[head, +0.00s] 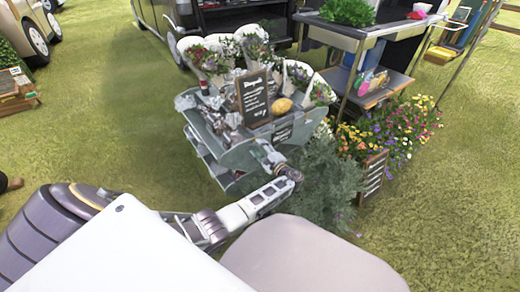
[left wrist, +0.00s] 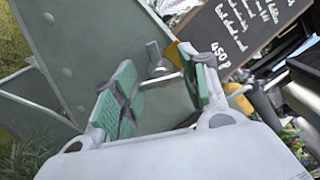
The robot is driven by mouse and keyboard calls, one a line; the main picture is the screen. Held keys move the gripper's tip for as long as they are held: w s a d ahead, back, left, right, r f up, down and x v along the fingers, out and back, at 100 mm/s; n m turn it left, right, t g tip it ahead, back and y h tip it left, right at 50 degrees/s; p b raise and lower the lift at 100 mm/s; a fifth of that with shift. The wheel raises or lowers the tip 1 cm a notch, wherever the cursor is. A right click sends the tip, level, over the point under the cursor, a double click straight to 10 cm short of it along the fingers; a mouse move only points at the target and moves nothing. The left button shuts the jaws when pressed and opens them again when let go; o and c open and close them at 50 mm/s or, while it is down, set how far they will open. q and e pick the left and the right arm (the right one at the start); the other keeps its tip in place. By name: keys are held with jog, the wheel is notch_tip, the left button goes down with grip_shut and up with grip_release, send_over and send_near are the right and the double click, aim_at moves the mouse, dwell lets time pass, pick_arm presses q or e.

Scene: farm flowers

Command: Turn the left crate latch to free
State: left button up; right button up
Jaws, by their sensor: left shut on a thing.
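The grey crate (head: 207,143) of the flower stand is in the middle of the head view. Its grey riveted side panel (left wrist: 75,60) fills the left of the left wrist view. The left crate latch (left wrist: 158,62), a small grey metal handle, shows between my fingertips in the left wrist view. In the head view my left gripper (head: 266,156) is at the crate's near side, and the latch is too small to make out there. My right gripper is not in view.
A chalkboard sign (head: 254,98) stands on the crate among wrapped bouquets (head: 206,57), near a yellow object (head: 282,106). Bushy green plants (head: 325,180) and colourful flowers (head: 400,130) crowd the right side. Open grass (head: 100,120) lies to the left.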

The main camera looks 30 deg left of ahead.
pick_arm(q)
jog(key=n, duration=0.5)
jog(key=shift+f+n, duration=0.1)
jog(key=shift+n, duration=0.3)
dwell(0.4)
jog(key=o, duration=1)
jog(key=shift+o, duration=0.2)
jog(key=shift+s, duration=0.1)
jog(key=v, duration=1.2)
jog(key=shift+f, duration=0.15)
